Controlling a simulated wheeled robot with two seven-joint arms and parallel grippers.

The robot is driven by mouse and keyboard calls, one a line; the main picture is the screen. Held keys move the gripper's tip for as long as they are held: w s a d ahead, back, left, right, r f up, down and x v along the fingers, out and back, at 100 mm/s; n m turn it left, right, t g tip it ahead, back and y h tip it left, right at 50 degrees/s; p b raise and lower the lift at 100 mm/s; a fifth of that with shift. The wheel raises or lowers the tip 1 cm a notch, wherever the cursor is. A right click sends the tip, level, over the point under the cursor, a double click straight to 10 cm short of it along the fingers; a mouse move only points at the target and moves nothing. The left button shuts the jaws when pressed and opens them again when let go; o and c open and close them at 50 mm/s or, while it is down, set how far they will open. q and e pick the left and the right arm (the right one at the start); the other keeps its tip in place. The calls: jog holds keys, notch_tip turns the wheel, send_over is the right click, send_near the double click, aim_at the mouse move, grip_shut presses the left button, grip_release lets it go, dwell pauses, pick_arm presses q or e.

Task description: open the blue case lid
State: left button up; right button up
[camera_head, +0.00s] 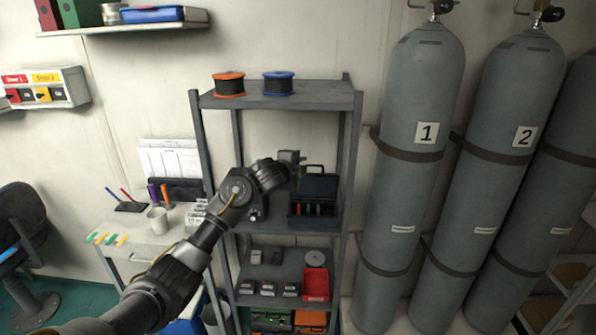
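The dark blue case (316,189) stands on the middle shelf of the grey rack. Its lid appears raised, leaning back, with a dark handle at its top edge. Red and green items show in the lower part below the lid. My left gripper (292,160) is at the upper left of the case, close to the lid. I cannot tell whether it touches the lid, and its fingers are too small to read. My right gripper is not in view.
The rack (310,98) has upright posts and carries an orange spool (229,84) and a blue spool (278,84) on top. A red bin (316,284) sits on the shelf below. Large grey cylinders (411,130) stand close on the right. A desk with a mug (158,221) is at left.

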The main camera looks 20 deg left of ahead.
pick_arm(q)
jog(key=shift+v, duration=1)
